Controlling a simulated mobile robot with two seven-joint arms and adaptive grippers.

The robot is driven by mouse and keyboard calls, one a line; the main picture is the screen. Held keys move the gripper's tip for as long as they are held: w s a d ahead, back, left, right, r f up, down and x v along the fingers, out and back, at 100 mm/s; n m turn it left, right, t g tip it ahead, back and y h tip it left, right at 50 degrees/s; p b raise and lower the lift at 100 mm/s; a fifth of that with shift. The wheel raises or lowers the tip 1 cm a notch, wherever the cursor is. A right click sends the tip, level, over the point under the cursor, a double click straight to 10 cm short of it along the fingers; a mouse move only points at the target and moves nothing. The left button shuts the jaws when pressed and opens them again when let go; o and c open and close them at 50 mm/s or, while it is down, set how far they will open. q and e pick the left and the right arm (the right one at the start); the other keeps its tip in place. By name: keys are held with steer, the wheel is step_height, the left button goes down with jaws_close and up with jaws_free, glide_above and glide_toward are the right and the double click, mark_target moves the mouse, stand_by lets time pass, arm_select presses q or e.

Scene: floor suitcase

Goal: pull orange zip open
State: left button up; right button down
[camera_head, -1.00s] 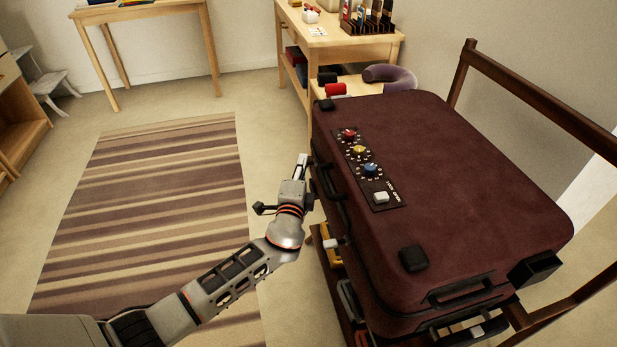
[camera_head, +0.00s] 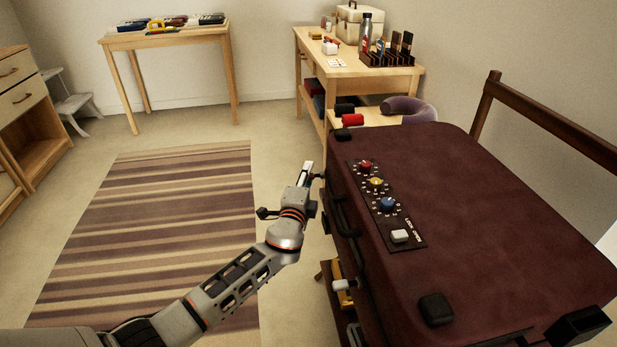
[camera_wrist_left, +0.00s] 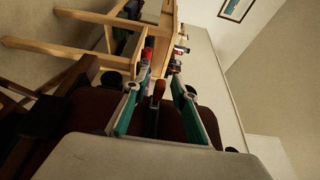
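The maroon suitcase (camera_head: 480,200) lies flat on a dark wooden rack at the right of the head view. My left gripper (camera_head: 311,168) is beside its left side, near the far left corner. In the left wrist view the two teal-padded fingers (camera_wrist_left: 158,92) stand apart. A small red-orange piece (camera_wrist_left: 158,88) on a dark strip shows between them. I cannot tell for sure whether it is the orange zip's pull or whether the fingers touch it. No orange zip shows clearly in the head view. My right gripper is not in view.
The suitcase top carries red, yellow and blue dials (camera_head: 388,205) and a white switch (camera_head: 400,236). A side handle (camera_head: 342,215) is near my wrist. A wooden table (camera_head: 390,75) stands behind. A striped rug (camera_head: 150,230) lies left on open floor.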

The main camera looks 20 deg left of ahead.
arm_select(q)
steer(key=shift+s+d, duration=0.1)
steer(key=shift+d, duration=0.05)
steer(key=v, duration=1.1)
steer(key=shift+s, duration=0.4)
